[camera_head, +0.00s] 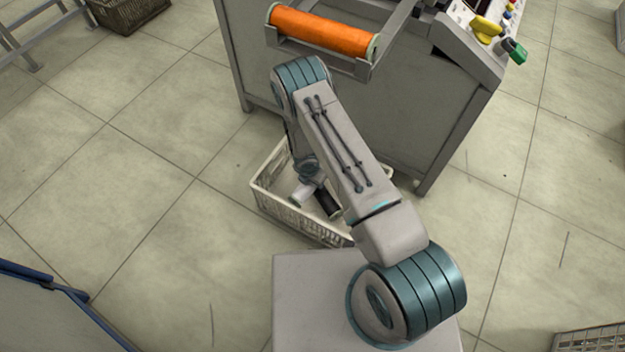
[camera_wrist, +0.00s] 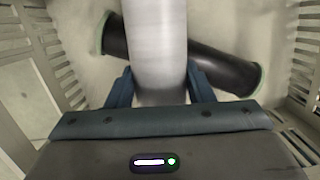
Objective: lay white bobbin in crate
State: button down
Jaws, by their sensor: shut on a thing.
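My gripper (camera_wrist: 160,92) is shut on the white bobbin (camera_wrist: 156,45), with one finger on each side of it in the wrist view. The bobbin points away from the gripper, and its far end runs out of the top of that view. The crate (camera_head: 272,207) is a pale slatted box on the floor, and its slatted walls (camera_wrist: 52,52) show on both sides in the wrist view. The gripper and the white bobbin (camera_head: 301,194) are over or inside the crate; my arm hides part of it. I cannot tell whether the white bobbin touches the crate floor.
A black bobbin (camera_wrist: 225,68) with green ends lies in the crate, crossing beneath the white one. The grey machine (camera_head: 400,120) stands just behind the crate and carries an orange roll (camera_head: 322,31). Open tiled floor (camera_head: 150,210) lies to the left.

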jog(key=shift+f+b, duration=0.35)
jog(key=shift+b, duration=0.05)
jog(key=c, duration=0.7)
grip_release()
jog(key=shift+o, duration=0.2)
jog(key=shift+r+p, duration=0.4)
jog(key=shift+p, duration=0.05)
notch_tip(320, 180, up, 12)
jog(key=s+a+p, duration=0.1)
jog(key=s+p, duration=0.1)
jog(key=p, duration=0.2)
jog(key=shift+a+f, duration=0.15)
jog(key=shift+a, duration=0.1)
jog(key=shift+w, duration=0.1)
